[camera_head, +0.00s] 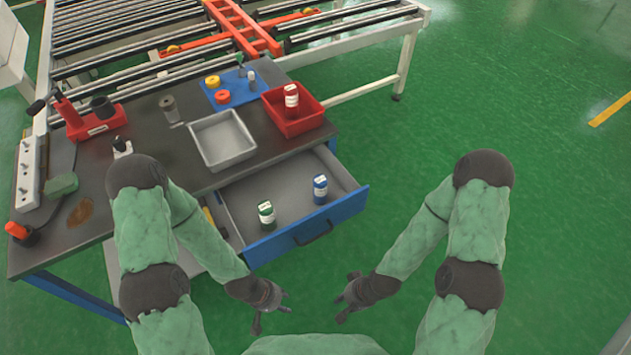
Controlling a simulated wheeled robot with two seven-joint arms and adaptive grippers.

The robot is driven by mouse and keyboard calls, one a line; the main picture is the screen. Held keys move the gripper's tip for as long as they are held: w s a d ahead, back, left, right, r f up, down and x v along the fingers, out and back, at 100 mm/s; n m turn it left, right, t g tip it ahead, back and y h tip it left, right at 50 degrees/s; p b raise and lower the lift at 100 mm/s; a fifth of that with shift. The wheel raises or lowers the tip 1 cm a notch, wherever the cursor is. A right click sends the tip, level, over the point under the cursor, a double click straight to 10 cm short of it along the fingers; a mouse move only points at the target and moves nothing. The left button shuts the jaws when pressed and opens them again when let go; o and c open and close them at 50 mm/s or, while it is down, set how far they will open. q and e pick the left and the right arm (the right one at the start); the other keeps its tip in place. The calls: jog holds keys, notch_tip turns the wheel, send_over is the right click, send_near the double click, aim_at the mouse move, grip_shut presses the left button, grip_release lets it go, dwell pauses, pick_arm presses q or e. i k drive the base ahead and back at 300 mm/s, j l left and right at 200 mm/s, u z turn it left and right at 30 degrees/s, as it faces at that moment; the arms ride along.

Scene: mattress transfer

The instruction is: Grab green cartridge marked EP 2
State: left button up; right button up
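A green cartridge (266,213) with a white label stands upright in the open drawer (287,194) of the workbench. Its lettering is too small to read. A blue cartridge (320,188) stands to its right in the same drawer. My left gripper (270,313) is below the drawer front in the picture, apart from the cartridges, with fingers spread and nothing in it. My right gripper (345,300) is to its right over the green floor, also with fingers spread and empty.
The blue drawer front (310,228) with its handle lies between my grippers and the cartridges. On the benchtop (180,150) are a grey tray (222,139), a red bin (293,122) holding a red-and-white cartridge (291,97), and a blue mat (228,86). Floor to the right is clear.

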aim_at(266, 210)
jog(key=u, duration=0.7)
jog(key=l+u, duration=0.3)
jog(key=k+l+u, duration=0.25)
jog(key=l+u, duration=0.3)
jog(key=k+l, duration=0.05)
